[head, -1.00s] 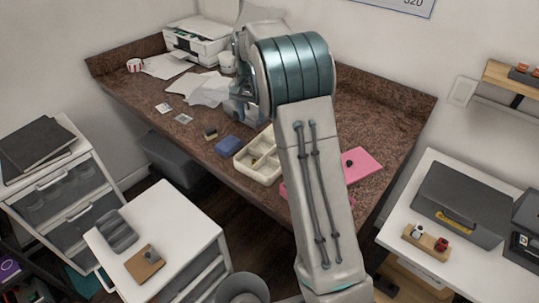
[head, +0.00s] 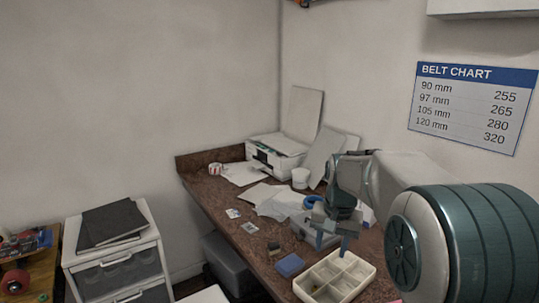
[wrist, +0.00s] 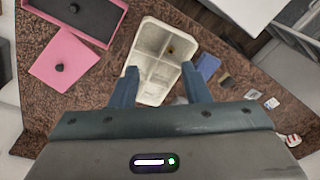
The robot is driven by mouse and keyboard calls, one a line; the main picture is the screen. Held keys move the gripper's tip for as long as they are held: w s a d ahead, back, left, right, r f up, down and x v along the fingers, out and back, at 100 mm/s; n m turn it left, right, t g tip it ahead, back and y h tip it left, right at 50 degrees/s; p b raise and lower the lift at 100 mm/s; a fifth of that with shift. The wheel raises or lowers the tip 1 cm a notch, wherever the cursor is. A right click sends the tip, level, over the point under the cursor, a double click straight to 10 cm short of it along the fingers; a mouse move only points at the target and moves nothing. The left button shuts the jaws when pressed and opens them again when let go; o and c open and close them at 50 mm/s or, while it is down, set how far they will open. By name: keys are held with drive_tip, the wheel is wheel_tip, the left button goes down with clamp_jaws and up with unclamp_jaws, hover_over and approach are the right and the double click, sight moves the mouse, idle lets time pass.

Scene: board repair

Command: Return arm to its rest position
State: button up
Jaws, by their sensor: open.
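My gripper (wrist: 160,88) is open and empty in the wrist view, its two blue-grey fingers spread apart. Beyond the fingers lies a cream compartment tray (wrist: 147,85) on the brown speckled worktop. In the head view my gripper (head: 331,240) hangs above the worktop, behind the cream tray (head: 305,285) as seen from there. My large teal-banded arm joint fills the lower right of the head view. It hides the right part of the worktop.
A blue block (head: 290,265) lies beside the tray. Papers, a white cup (head: 300,178) and a printer (head: 275,155) stand farther back. In the wrist view a pink box (wrist: 85,15) and pink lid (wrist: 62,60) lie left of the tray. A white drawer unit (head: 150,240) stands at left.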

drive_tip(key=s+f+n+t, duration=0.1)
drive_tip(key=s+n, duration=0.3)
drive_tip(key=s, duration=1.9)
drive_tip(key=shift+s+f+t, duration=0.3)
drive_tip(key=shift+f+t, duration=0.1)
drive_tip(key=shift+t, duration=0.2)
